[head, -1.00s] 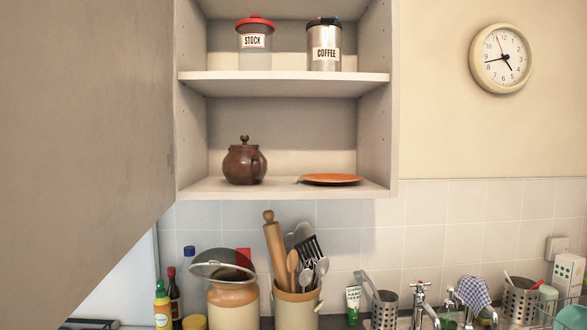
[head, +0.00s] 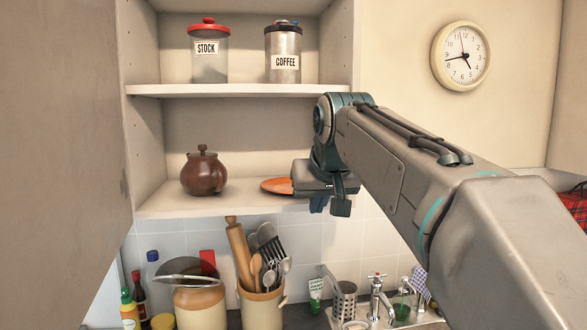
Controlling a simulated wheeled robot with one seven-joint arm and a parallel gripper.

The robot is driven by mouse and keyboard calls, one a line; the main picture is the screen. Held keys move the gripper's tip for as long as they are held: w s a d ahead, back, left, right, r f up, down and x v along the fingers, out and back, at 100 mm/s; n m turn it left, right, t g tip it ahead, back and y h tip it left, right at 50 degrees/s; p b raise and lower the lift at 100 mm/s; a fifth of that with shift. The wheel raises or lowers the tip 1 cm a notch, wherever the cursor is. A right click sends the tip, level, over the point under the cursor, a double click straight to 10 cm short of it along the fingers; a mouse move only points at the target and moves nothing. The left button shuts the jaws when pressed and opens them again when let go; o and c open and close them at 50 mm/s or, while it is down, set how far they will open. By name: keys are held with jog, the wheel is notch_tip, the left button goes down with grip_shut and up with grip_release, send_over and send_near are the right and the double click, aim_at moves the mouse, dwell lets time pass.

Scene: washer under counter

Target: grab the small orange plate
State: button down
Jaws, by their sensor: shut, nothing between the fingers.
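The small orange plate (head: 277,186) lies flat on the lower shelf (head: 165,207) of the open wall cabinet, near its right side. In the head view its right part is hidden behind my gripper (head: 318,190). My gripper is at the front right of the shelf, beside or in front of the plate; whether it touches the plate cannot be told. Its fingers are mostly hidden by the wrist, and it is shut with nothing held.
A brown teapot (head: 204,172) stands left of the plate. Stock (head: 209,55) and coffee (head: 283,55) jars stand on the shelf above. The cabinet's open door (head: 60,150) fills the left. Below are a utensil crock (head: 262,307), a large jar (head: 200,305) and a sink tap (head: 377,295).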

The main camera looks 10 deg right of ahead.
jog(key=r, duration=0.2)
jog(key=p, duration=0.5)
send_over(304, 201)
jog(key=shift+w+f, duration=0.15)
jog(key=shift+w, duration=0.15)
jog(key=shift+s+f, duration=0.15)
jog(key=shift+f, duration=0.75)
